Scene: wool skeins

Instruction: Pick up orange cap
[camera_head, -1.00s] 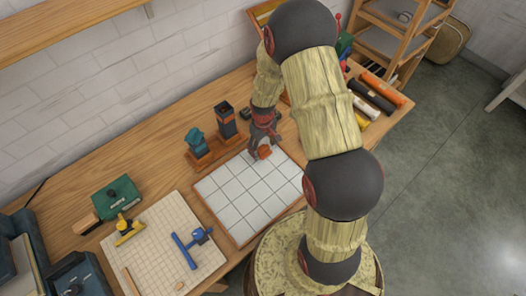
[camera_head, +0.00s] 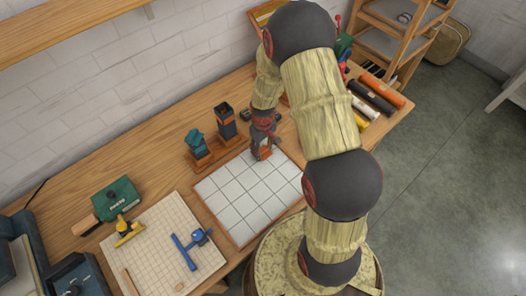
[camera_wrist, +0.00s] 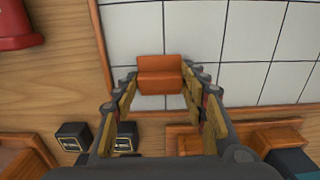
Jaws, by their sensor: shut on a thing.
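The orange cap (camera_wrist: 160,76) is a small block with a ridge across it. In the wrist view it sits over the edge of the white gridded board (camera_wrist: 245,45). My gripper (camera_wrist: 159,80) is shut on it, one fingertip at each side. I cannot tell whether the cap touches the board.
Teal (camera_head: 195,141) and dark (camera_head: 226,121) upright pieces stand on wooden bases behind the board. Small black blocks (camera_wrist: 73,140) lie close by. A beige grid mat (camera_head: 160,240) holds blue (camera_head: 186,250) and yellow (camera_head: 128,231) tools. Several rolls (camera_head: 372,97) lie to the right.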

